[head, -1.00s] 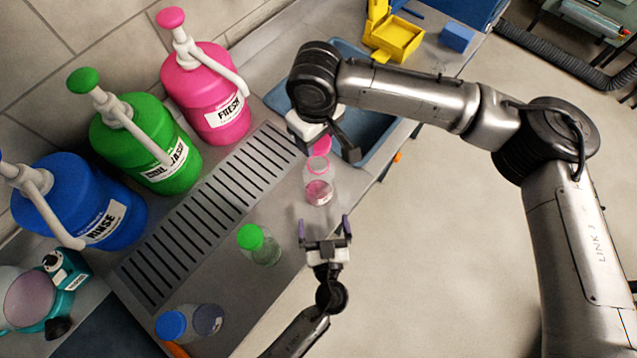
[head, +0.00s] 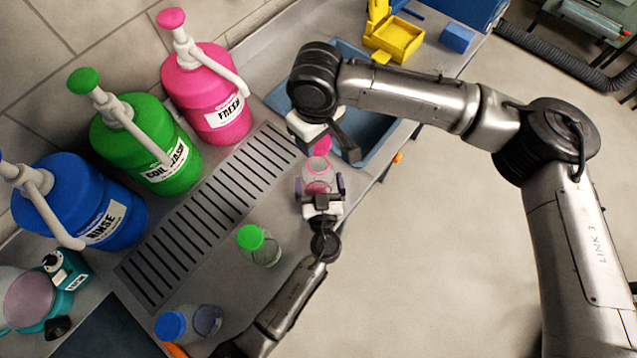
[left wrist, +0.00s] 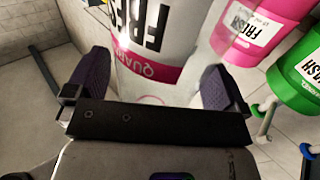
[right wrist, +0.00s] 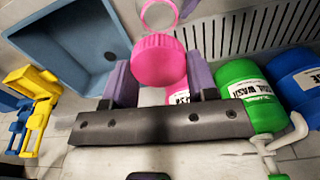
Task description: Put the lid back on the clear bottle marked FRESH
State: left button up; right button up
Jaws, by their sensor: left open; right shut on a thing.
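The clear bottle (head: 316,173) with pink liquid stands on the counter, its open mouth up; its FRESH label shows upside down in the left wrist view (left wrist: 143,45). My left gripper (head: 321,184) is open, with a finger on each side of the bottle, not closed on it. My right gripper (head: 318,139) is shut on the pink lid (head: 322,146), also seen in the right wrist view (right wrist: 158,60). The lid is beyond the bottle's mouth and apart from it; the mouth's ring shows in the right wrist view just past the lid.
A green-capped bottle (head: 259,247) and a blue-capped bottle (head: 188,323) stand nearer on the counter. Large pink (head: 205,95), green (head: 145,145) and blue (head: 82,205) pump jugs line the wall behind the slotted drain (head: 205,215). A blue basin (head: 372,125) lies beneath my right arm.

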pick_arm(q)
jog(key=shift+w, duration=0.4)
jog(key=c, duration=1.1)
jog(key=shift+c, duration=0.2)
pick_arm(e)
jog(key=shift+f, duration=2.5)
jog(key=shift+f, duration=0.15)
jog(key=shift+f, duration=0.75)
jog(key=shift+f, duration=0.55)
